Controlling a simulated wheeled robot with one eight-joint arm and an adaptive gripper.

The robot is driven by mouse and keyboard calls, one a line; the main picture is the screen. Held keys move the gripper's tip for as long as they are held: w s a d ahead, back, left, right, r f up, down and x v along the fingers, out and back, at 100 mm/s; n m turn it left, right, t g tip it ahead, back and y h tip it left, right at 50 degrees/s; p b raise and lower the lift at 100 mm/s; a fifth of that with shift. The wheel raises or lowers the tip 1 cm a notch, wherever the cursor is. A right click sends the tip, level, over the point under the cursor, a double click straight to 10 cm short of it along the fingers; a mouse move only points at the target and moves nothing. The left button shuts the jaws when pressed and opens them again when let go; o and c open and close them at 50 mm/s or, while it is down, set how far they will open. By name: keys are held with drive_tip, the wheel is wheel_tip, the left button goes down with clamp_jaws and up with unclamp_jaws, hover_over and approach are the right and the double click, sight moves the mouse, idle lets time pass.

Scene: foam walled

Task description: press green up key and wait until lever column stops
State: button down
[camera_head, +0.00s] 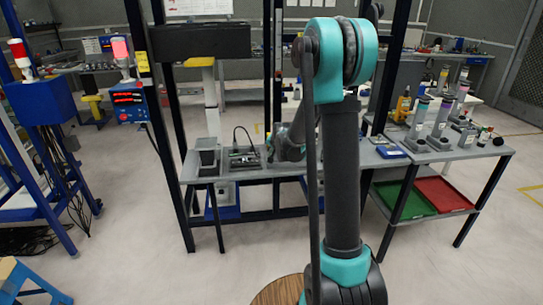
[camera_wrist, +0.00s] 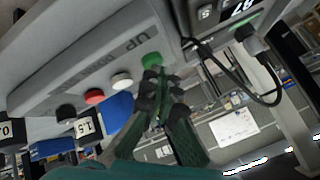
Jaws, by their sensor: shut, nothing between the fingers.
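In the wrist view a grey control panel (camera_wrist: 90,62) with "UP" lettering fills the upper left. Its green up key (camera_wrist: 152,60) is at the right end of a row of round keys. A white key (camera_wrist: 122,80), a red key (camera_wrist: 94,96) and a black key (camera_wrist: 66,113) follow to the left. My gripper (camera_wrist: 158,80) is shut and empty, with its fingertips right at the green key's lower edge. I cannot tell whether they press it. In the head view my arm hides the gripper. I cannot make out the lever column for certain.
A blue block (camera_wrist: 117,110) lies below the keys. In the head view, the grey bench (camera_head: 260,172) carries small devices, with bottles (camera_head: 402,106) at right.

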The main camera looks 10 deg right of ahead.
drive_tip(key=shift+r, duration=3.35)
drive_tip(key=s+d+f+n+g, duration=0.1)
drive_tip(key=s+f+n, duration=0.1)
drive_tip(key=s, duration=1.1)
drive_tip(key=s+d+f+n+g, duration=0.1)
drive_tip(key=s+f, duration=0.4)
drive_tip(key=s, duration=0.9)
drive_tip(key=s+d+f+n+g+h, duration=0.1)
drive_tip(key=s+d+f+n+g, duration=0.1)
drive_tip(key=s, duration=1.2)
drive_tip(key=f+n+g, duration=0.1)
drive_tip(key=n, duration=0.1)
drive_tip(key=shift+f+n, duration=0.25)
drive_tip(key=shift+n, duration=0.15)
